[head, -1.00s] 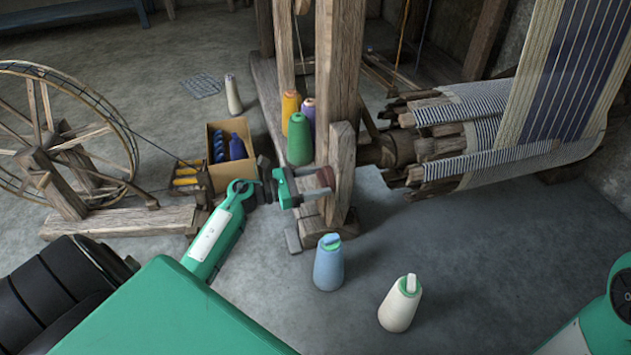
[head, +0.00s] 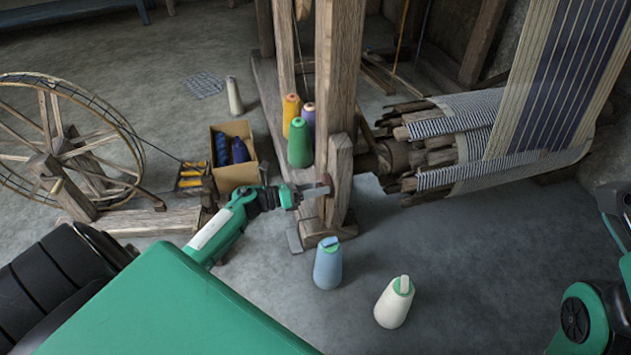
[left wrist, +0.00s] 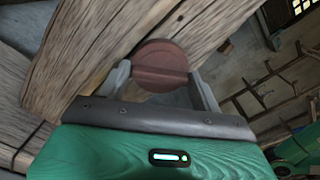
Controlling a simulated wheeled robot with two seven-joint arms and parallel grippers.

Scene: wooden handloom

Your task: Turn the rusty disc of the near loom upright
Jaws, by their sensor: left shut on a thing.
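The rusty disc (head: 325,179) sits on the side of the near loom's wooden post (head: 339,180), low down. In the left wrist view the disc (left wrist: 160,57) is round and red-brown, with a raised bar across it. My left gripper (head: 316,192) reaches it from the left in the head view. In the left wrist view its two grey fingers (left wrist: 162,84) are shut on the disc, at either end of the bar. The fingers partly hide the disc in the head view. My right gripper is out of view; only part of that arm shows at the right edge.
Green (head: 300,145), yellow and purple spools stand by the post. A cardboard box (head: 236,174) and a spinning wheel (head: 62,150) are at left. The cloth roll (head: 455,150) is right of the post.

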